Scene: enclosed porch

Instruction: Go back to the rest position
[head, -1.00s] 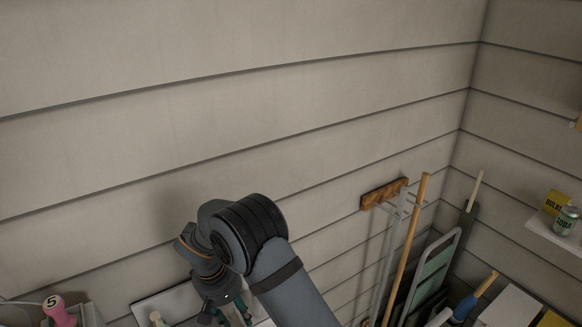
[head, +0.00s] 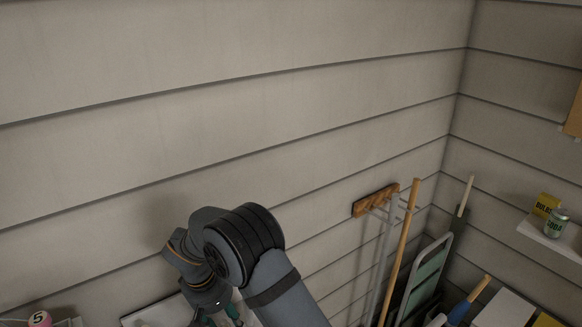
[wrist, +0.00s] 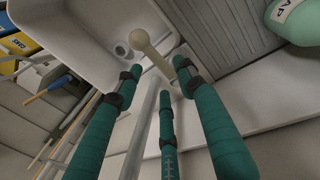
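My gripper (head: 218,321) points down at the bottom edge of the head view, its fingertips cut off. In the wrist view, its teal-wrapped fingers (wrist: 157,78) are spread apart and look open. A pale, round-ended stick-like object (wrist: 148,46) shows beyond the fingertips, over the white sink (wrist: 75,22). One end of it comes near the right fingertip in the picture; I cannot tell whether they touch. It does not look gripped. My arm is bent in front of the plank wall.
A wooden hook rack (head: 375,200) and a long-handled tool (head: 402,250) stand right of my arm. A shelf (head: 550,240) holds a soda can (head: 557,223) and a yellow box (head: 546,204). A pink object marked 5 (head: 40,319) is at lower left. A pale green bottle (wrist: 295,20) stands near the sink.

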